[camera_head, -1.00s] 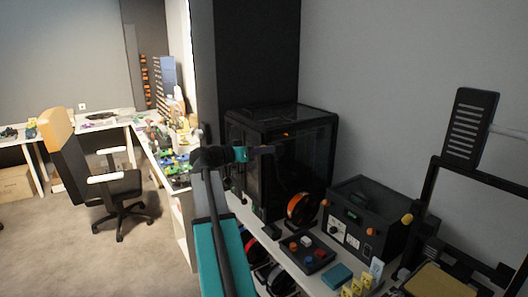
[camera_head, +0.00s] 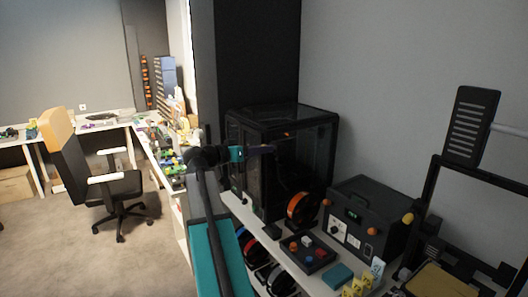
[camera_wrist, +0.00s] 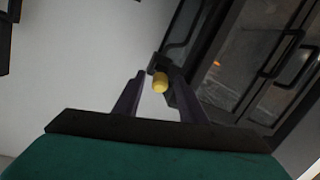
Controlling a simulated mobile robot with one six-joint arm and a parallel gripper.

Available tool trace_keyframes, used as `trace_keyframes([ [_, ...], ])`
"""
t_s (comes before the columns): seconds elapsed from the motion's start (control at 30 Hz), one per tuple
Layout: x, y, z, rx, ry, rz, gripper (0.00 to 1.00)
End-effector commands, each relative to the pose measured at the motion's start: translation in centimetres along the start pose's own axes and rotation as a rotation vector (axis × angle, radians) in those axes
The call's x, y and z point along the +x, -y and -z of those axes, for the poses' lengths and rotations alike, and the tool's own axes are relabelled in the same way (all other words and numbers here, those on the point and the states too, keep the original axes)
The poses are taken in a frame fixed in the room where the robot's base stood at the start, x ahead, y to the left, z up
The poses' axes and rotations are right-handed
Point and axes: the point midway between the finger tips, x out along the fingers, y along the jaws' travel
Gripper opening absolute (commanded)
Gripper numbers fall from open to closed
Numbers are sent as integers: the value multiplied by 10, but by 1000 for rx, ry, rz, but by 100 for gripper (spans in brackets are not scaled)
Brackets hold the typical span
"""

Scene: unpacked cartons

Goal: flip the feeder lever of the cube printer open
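The cube printer (camera_head: 282,122) is a black box with dark clear panels on the bench by the wall. Its dark frame and door handles show at the right of the wrist view (camera_wrist: 268,62). In the wrist view, a yellow knob (camera_wrist: 160,84), apparently the feeder lever's end, sits on a small dark part beside the printer. My gripper (camera_head: 270,149) is in front of the printer in the head view. In the wrist view its two dark fingers (camera_wrist: 157,93) stand apart, and the knob appears in the gap, towards the fingertips. I cannot tell whether they touch it.
An orange spool (camera_head: 301,208) stands in front of the printer. A black control box (camera_head: 365,218) and a small panel with coloured knobs (camera_head: 307,252) are to its right. A black open frame (camera_head: 436,190) stands further right. An office chair (camera_head: 112,185) and open floor are at the left.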

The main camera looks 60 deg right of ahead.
Motion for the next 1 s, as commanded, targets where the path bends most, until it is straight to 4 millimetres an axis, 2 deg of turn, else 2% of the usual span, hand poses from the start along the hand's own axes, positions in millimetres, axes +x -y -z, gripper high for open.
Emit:
trace_keyframes([
  [0.6,-94,1,-2,1,-1,2,37],
  [0.8,-113,0,-1,0,-1,1,37],
  [1.0,-118,0,0,0,0,-1,37],
])
